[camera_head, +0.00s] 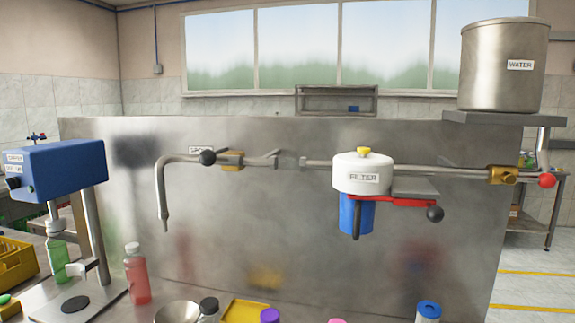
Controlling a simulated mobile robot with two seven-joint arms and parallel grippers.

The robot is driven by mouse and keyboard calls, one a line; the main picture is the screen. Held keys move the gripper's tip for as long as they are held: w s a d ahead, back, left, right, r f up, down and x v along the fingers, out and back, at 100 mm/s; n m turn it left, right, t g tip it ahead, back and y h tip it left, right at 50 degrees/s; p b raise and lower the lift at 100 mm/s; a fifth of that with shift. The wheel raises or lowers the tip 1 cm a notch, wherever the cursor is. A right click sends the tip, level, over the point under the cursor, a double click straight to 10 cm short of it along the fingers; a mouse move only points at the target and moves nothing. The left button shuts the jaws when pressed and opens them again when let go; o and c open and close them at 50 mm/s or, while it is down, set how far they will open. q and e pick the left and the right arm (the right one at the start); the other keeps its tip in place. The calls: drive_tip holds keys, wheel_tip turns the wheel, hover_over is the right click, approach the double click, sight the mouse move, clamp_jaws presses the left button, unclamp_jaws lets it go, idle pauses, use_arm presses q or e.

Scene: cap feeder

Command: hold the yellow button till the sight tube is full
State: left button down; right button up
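A small yellow button (363,151) sits on top of the white filter head (361,174), which is labelled FILTER. A blue bowl (356,214) hangs under the head. A red handle (400,201) with a black knob (435,214) reaches right beneath it. A pipe (325,165) runs left from the filter through a short grey section (291,162) to a spout (162,197). I cannot tell for sure which part is the sight tube, or its fill level. Nothing touches the button. Neither gripper is in view.
A steel WATER tank (503,68) stands on a shelf at upper right, with a brass valve (502,175) below. A blue capping machine (57,167) stands at left over a green bottle (58,256). A red bottle (136,274) and several containers line the bench front.

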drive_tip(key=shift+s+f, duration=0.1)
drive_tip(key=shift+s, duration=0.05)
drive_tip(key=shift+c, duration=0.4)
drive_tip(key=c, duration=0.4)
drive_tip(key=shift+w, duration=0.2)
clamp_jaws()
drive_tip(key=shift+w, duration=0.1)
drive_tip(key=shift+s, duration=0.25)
